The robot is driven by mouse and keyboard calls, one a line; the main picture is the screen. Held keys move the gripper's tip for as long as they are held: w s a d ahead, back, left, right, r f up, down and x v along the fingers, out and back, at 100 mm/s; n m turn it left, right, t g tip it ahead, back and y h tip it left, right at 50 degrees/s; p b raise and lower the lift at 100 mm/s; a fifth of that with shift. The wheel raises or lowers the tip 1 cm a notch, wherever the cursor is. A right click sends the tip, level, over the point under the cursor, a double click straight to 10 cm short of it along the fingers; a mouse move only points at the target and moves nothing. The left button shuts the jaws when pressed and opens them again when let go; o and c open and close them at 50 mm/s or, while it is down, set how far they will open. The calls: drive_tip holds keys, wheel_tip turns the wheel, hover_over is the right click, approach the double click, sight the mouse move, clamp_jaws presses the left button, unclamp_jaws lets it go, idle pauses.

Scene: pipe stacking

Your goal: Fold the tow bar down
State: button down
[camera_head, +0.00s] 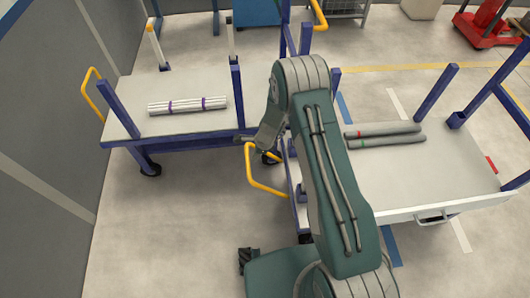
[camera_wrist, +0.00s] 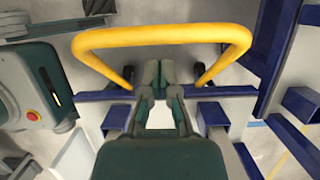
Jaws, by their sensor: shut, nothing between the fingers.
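The tow bar is a yellow U-shaped bar. In the head view the bar (camera_head: 266,188) sticks out from the left end of the right cart, low beside my arm. In the wrist view the bar (camera_wrist: 160,36) arches across the upper middle, with its two legs running down to a blue cross member (camera_wrist: 226,90). My gripper (camera_wrist: 159,72) is shut and empty, and its fingertips show inside the U, below the crosspiece. In the head view my gripper (camera_head: 246,139) is just above and left of the bar, partly hidden by my arm. I cannot tell whether they touch.
The right cart (camera_head: 440,185) has blue posts and carries grey pipes (camera_head: 385,134). The left cart (camera_head: 190,88) carries a bundle of white pipes (camera_head: 188,105) and has its own yellow handle (camera_head: 90,95). Open floor (camera_head: 180,225) lies at the lower left.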

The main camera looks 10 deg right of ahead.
drive_tip(key=a+f+h, duration=0.1)
drive_tip(key=a+f, duration=1)
drive_tip(key=f, duration=0.4)
drive_tip(key=shift+s+a, duration=0.2)
drive_tip(key=shift+a, duration=0.15)
drive_tip(key=a+r, duration=0.3)
drive_tip(key=r, duration=1)
drive_tip(key=shift+w+r, duration=0.15)
drive_tip(key=shift+w, duration=0.15)
